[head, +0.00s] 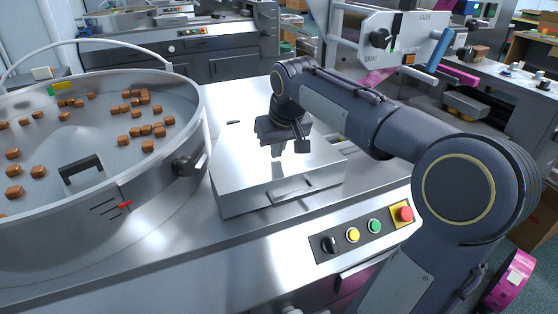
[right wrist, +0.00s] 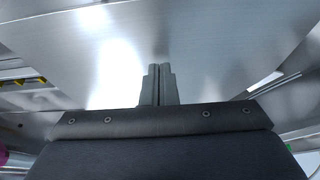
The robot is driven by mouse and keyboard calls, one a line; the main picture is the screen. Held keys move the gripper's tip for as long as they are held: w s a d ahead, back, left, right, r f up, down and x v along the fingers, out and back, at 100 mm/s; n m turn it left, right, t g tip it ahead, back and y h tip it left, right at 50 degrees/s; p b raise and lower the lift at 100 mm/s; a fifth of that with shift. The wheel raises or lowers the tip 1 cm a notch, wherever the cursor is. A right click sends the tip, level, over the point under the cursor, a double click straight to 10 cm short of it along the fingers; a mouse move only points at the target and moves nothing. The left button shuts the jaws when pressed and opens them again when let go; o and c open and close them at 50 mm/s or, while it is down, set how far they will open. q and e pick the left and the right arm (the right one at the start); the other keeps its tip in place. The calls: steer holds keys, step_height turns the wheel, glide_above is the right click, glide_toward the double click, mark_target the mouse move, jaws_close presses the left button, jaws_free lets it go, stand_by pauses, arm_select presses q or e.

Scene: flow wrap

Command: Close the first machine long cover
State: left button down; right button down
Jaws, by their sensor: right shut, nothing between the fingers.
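The long cover (head: 250,180) is a shiny silver metal lid in the middle of the head view. It lies flat on the machine's steel top, with a small handle (head: 291,190) on its front side. My right gripper (head: 290,149) is over the cover's top, shut and empty, and its arm hides part of the cover's back and right side. In the right wrist view the two fingers (right wrist: 158,72) are together in front of a bright metal surface. I cannot tell whether they touch it. My left gripper is not in view.
A large round steel bowl (head: 75,140) with several brown pieces stands at the left, close to the cover. A control panel with buttons (head: 353,235) and a red stop button (head: 405,214) is on the machine's front. A film-roll unit (head: 385,42) stands behind at the right.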

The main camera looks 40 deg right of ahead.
step_height(320, 180, up, 6)
steer(key=p, duration=0.5)
steer(key=shift+f, duration=0.1)
steer(key=s+a+f+n+y+p, duration=0.1)
steer(key=s+a+f, duration=0.3)
steer(key=s+a, duration=0.5)
steer(key=s+a+f+n+t+y+p, duration=0.1)
steer(key=s+a+f+y+p, duration=0.2)
steer(key=s+a, duration=0.7)
steer(key=shift+s+a+f+y+p, duration=0.25)
steer(key=shift+s+f+y+p, duration=0.1)
steer(key=shift+y, duration=0.25)
